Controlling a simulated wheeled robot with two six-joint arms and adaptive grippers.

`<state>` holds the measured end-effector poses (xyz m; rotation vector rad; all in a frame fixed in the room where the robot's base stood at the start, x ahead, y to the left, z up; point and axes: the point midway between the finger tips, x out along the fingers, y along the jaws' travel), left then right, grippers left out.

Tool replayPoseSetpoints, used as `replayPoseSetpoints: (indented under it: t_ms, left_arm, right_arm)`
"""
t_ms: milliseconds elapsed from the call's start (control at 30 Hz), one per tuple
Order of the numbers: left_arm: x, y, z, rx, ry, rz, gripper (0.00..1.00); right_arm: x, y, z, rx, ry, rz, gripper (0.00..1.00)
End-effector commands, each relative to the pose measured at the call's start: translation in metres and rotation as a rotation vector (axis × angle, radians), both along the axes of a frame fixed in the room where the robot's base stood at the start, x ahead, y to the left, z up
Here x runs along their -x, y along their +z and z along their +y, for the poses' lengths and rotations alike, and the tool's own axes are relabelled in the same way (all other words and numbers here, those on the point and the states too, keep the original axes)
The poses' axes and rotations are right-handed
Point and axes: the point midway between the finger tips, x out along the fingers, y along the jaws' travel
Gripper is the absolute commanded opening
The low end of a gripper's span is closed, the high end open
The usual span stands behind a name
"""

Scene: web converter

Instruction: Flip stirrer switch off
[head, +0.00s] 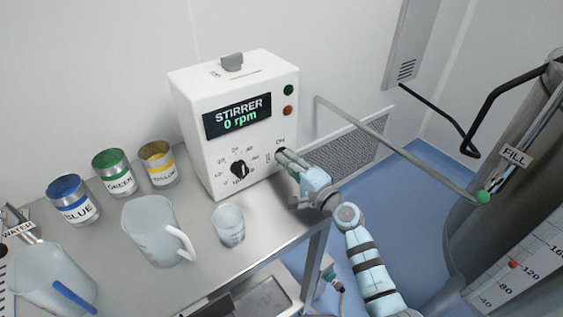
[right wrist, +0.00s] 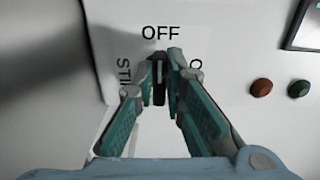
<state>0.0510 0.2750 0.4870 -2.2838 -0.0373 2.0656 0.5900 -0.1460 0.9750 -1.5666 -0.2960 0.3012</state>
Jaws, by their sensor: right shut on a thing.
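The stirrer box (head: 235,130) is a white cabinet on the steel table; its display (head: 237,115) reads "STIRRER 0 rpm". The stirrer switch (right wrist: 159,82) is a dark lever on its front, with the "OFF" label above it in the right wrist view. In the head view the "ON" label shows just above the gripper, which covers most of the switch. My right gripper (head: 283,155) is at the lower right of the box front. In the right wrist view its fingers (right wrist: 165,75) are closed around the switch lever. My left gripper is not in view.
A black dial (head: 239,169) sits left of the switch; a green button (head: 288,90) and a red one (head: 288,110) are above. Blue (head: 74,206), green (head: 114,178) and yellow (head: 158,168) cans, a jug (head: 150,235) and a beaker (head: 229,232) stand on the table.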

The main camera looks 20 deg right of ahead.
Motion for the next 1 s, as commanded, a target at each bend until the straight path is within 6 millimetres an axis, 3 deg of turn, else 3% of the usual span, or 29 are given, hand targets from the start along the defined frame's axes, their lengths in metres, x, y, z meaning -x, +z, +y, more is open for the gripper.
replayPoseSetpoints:
  t_ms: [67,100,200,567,1000]
  left_arm:
    - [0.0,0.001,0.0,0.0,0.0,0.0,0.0]
    - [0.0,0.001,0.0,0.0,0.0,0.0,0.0]
    - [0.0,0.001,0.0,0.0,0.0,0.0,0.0]
    - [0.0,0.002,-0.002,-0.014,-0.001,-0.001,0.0]
    - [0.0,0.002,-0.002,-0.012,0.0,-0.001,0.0]
  right_arm:
    - [-0.003,0.01,-0.002,-0.001,-0.008,-0.02,0.0]
    - [-0.003,0.01,-0.002,-0.001,-0.008,-0.02,0.16]
    - [-0.002,0.009,-0.001,-0.001,-0.006,-0.018,0.31]
    - [0.005,0.004,-0.003,0.001,-0.004,-0.01,0.31]
    - [0.102,0.007,-0.04,0.003,-0.006,-0.01,0.31]
